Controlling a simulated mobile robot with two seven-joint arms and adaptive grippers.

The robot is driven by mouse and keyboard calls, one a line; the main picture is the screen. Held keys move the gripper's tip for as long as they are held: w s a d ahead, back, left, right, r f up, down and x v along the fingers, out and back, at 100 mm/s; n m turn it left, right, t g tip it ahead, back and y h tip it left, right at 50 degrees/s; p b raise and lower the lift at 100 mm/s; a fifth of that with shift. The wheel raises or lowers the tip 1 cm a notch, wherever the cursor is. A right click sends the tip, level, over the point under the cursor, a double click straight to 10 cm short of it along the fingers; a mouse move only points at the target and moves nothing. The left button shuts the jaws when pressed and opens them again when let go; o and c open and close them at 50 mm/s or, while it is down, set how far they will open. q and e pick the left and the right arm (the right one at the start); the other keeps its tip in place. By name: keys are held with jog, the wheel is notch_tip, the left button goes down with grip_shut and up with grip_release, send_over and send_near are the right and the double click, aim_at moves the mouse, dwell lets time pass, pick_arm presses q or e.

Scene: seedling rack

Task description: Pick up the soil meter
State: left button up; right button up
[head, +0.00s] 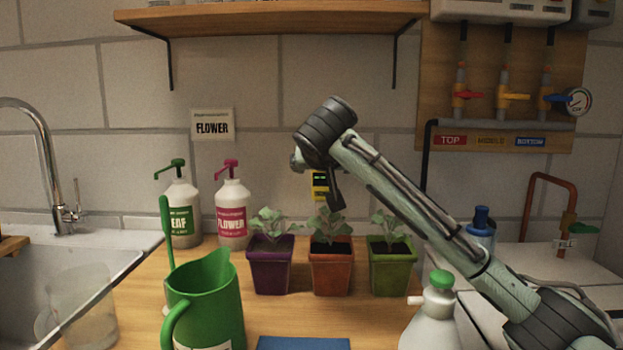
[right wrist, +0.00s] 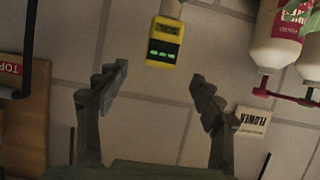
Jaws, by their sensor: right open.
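The soil meter (head: 320,184) is a small yellow body with a dark face and green display marks. In the head view it shows just above the plant in the terracotta pot (head: 331,273); its lower end is hidden by leaves. In the right wrist view the soil meter (right wrist: 165,42) lies beyond the fingertips, roughly centred between them, with a pale stem at its far end. My right gripper (right wrist: 160,77) is open and empty, with a gap to the meter. In the head view my right gripper (head: 334,188) partly covers the meter. My left gripper is not in view.
A purple pot (head: 270,272) and a green pot (head: 391,272) flank the terracotta one. Two pump bottles (head: 232,208) stand behind at left. A green watering can (head: 205,308) and a white spray bottle (head: 435,322) stand in front. A shelf (head: 270,20) hangs above.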

aim_at(323, 172)
jog(key=p+x, duration=0.1)
jog(key=x, duration=0.7)
jog(key=shift+w+a+r, duration=0.1)
jog(key=shift+w+r, duration=0.05)
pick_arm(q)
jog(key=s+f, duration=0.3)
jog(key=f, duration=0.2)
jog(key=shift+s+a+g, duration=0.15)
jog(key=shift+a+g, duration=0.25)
pick_arm(e)
jog(key=c, duration=1.3)
jog(key=shift+r, duration=0.15)
